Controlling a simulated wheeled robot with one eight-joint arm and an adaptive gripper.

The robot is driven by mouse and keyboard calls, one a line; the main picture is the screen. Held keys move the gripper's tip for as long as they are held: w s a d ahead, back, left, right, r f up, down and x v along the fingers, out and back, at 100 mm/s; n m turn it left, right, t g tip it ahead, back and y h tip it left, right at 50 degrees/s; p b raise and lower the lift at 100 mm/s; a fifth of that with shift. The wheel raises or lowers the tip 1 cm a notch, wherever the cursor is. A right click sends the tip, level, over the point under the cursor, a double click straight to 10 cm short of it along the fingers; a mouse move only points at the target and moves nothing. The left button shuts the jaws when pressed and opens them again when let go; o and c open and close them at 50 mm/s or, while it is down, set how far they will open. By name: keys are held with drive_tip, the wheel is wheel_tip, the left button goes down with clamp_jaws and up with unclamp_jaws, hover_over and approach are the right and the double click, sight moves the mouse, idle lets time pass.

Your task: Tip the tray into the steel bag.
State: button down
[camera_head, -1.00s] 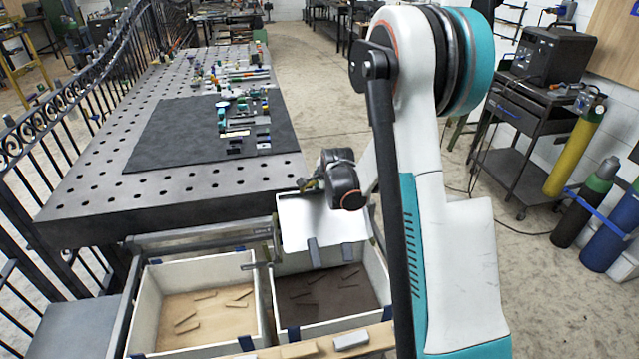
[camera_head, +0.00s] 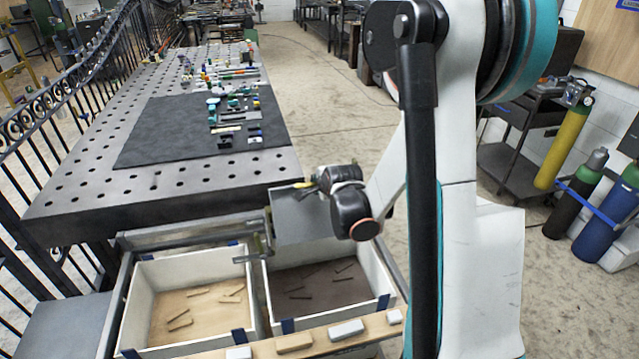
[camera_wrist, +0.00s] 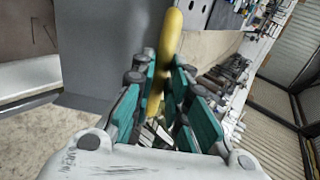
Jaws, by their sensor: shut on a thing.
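My gripper (camera_wrist: 165,105) is shut on a yellow handle (camera_wrist: 168,45), which shows between its teal fingers in the wrist view. In the head view my gripper (camera_head: 325,180) is at the upper right corner of the tray (camera_head: 298,215), a grey panel tilted steeply. The tray hangs over the back of the right-hand bin, and no pieces show on its visible face. That bin has a dark lining (camera_head: 320,295) with several thin dark pieces on its floor. I see no label telling which bin is the steel bag.
A left-hand bin with a tan lining (camera_head: 190,325) holds several tan pieces. A wooden ledge (camera_head: 320,338) with several small blocks runs along the front. A perforated table (camera_head: 70,195) with a black mat stands behind; my arm covers the right side.

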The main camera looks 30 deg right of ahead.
drive_tip(key=shift+s+a+f, duration=0.15)
drive_tip(key=shift+s+f, duration=0.3)
drive_tip(key=c, duration=1.6)
unclamp_jaws()
drive_tip(key=shift+o, duration=0.2)
drive_tip(key=shift+r, duration=0.1)
drive_tip(key=shift+r, duration=0.15)
drive_tip(key=v, duration=1.1)
drive_tip(key=shift+s+r, duration=0.25)
drive_tip(key=shift+s, duration=0.05)
drive_tip(key=shift+a, duration=0.1)
